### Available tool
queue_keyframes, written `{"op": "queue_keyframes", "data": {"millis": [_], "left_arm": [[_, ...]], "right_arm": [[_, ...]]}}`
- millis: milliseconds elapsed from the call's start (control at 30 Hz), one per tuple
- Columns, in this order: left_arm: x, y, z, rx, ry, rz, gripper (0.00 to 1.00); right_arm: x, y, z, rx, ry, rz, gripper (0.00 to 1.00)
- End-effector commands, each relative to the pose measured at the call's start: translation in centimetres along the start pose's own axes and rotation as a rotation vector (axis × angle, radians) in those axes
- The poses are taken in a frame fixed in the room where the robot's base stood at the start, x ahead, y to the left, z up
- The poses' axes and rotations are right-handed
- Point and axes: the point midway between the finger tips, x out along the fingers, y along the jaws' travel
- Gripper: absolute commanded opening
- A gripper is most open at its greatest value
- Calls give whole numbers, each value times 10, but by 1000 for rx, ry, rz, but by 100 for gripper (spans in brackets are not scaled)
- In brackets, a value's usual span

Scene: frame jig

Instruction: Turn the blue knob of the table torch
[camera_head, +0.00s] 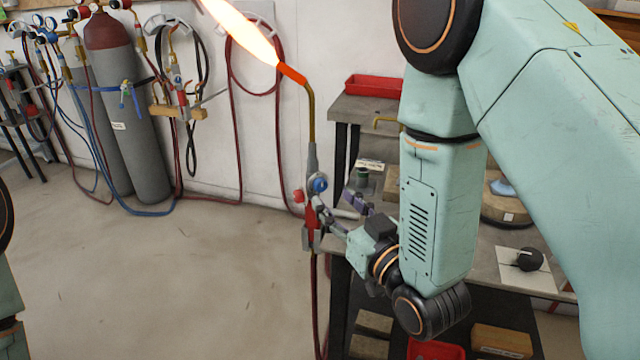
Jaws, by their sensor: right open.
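The table torch (311,165) stands upright at the table's left edge, with a grey body, a red handle and a bent brass neck. A large orange-white flame (245,32) burns from its hot red tip toward the upper left. The blue knob (320,184) is on the right of the torch body, and a red knob (298,196) is on its left. My right gripper (328,215) is open, just below and right of the blue knob, close to the torch handle. Whether a finger touches the torch I cannot tell. My left gripper is out of view.
A red tray (374,86) sits on the table's back, with small parts nearby. My right arm hides much of the tabletop. A black round piece on a white plate (523,263) lies at the right. Gas cylinders (132,130) and hoses stand left; the floor between is clear.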

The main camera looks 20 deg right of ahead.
Motion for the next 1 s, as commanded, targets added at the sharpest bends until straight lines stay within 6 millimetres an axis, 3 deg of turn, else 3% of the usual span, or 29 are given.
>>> {"op": "queue_keyframes", "data": {"millis": [333,733,1000], "left_arm": [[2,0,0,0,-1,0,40],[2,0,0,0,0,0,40],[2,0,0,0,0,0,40]], "right_arm": [[48,0,0,0,2,1,46],[60,0,0,1,0,1,46],[60,0,0,1,0,1,23]]}}
